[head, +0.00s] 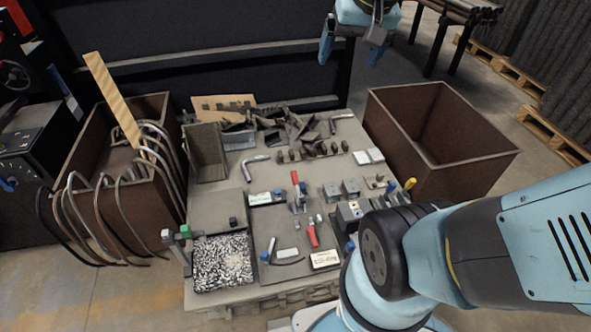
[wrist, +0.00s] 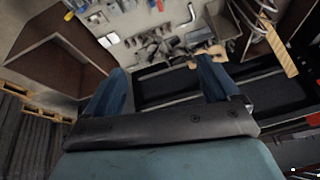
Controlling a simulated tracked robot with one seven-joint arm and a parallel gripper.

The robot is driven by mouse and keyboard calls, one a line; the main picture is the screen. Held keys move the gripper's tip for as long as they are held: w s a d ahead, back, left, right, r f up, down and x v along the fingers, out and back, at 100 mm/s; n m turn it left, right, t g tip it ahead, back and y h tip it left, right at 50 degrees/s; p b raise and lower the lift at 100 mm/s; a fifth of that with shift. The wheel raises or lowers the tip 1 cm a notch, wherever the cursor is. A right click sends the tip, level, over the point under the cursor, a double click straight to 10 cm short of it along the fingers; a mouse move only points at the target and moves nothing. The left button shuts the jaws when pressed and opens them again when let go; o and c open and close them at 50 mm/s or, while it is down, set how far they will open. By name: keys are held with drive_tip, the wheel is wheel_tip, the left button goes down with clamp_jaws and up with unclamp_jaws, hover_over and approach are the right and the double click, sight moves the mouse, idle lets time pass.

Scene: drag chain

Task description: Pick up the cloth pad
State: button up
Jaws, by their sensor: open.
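Two small flat white pieces (head: 368,156) lie side by side on the right rear part of the work table; one of them may be the cloth pad, but the picture is too small to tell. White pieces also show at the upper left in the wrist view (wrist: 107,40). A small white block (head: 288,253) and a white labelled piece (head: 325,259) lie near the front. My gripper (head: 350,50) is high at the top of the head view, beyond the table's back edge and far from these. Its blue fingers are spread and empty in the wrist view (wrist: 160,66).
The table (head: 222,205) is crowded with metal parts, red-handled clamps (head: 311,234) and a tray of small pieces (head: 222,262). An empty brown bin (head: 440,160) stands at the right. Another bin (head: 110,205) with hoses and a wooden board (head: 112,98) stands at the left.

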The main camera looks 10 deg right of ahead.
drive_tip(key=w+f+m+g+y, duration=0.15)
drive_tip(key=w+f+m, duration=0.45)
drive_tip(key=w, duration=1)
drive_tip(key=m+g+y, duration=0.2)
drive_tip(key=m+g, duration=0.1)
drive_tip(key=m, duration=0.3)
hover_over(301, 185)
drive_tip(key=w+d, duration=0.1)
drive_tip(key=d, duration=0.3)
wheel_tip(301, 185, down, 34)
drive_tip(key=f, duration=0.1)
drive_tip(key=a+f+m, duration=0.1)
drive_tip(key=f, duration=1)
drive_tip(key=a+f+m, duration=0.1)
drive_tip(key=f+m, duration=0.1)
drive_tip(key=f, duration=1)
drive_tip(key=s+a+f+m, duration=0.1)
drive_tip(key=a+f, duration=0.1)
drive_tip(key=f, duration=0.9)
drive_tip(key=shift+s+f, duration=0.1)
drive_tip(key=shift+f, duration=0.15)
drive_tip(key=c, duration=1.1)
drive_tip(key=shift+r, duration=0.15)
drive_tip(key=shift+c, duration=0.2)
